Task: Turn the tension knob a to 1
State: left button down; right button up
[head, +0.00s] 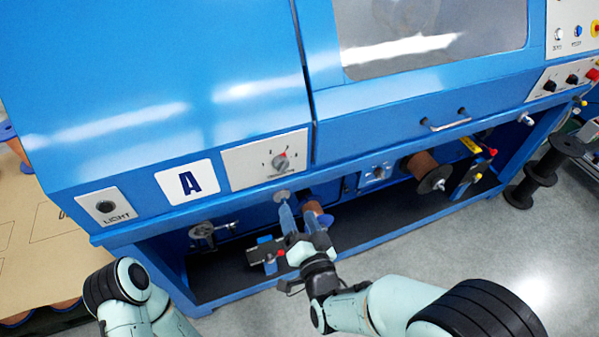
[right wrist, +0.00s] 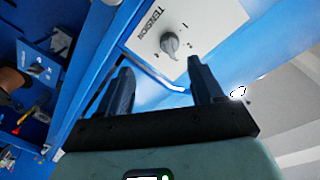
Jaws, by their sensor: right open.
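The tension knob (head: 280,162) is a small grey dial on a white panel (head: 248,163), just right of the white sign with a blue A. In the right wrist view the knob (right wrist: 170,43) sits beside the printed word TENSION, with small marks around it; which mark it points to is hard to tell. My right gripper (head: 299,208) is open and empty, below the knob and apart from it. In the right wrist view its two fingers (right wrist: 159,70) reach toward the panel, with the knob beyond the fingertips. My left gripper is out of view.
The blue machine's ledge (head: 230,215) runs below the panel. A LIGHT button (head: 105,207) is at the left. Spools (head: 424,170) and pulleys sit in the recess underneath, close to my right gripper.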

aim_at(283, 171)
jog(key=shift+t, duration=0.3)
jog(key=x, duration=0.4)
jog(key=r+x, duration=0.1)
jog(key=x, duration=0.8)
jog(key=shift+w+a+r, duration=0.1)
jog(key=shift+a+r, duration=0.05)
jog(key=shift+r, duration=0.15)
jog(key=shift+c, duration=0.3)
jog(key=c, duration=1)
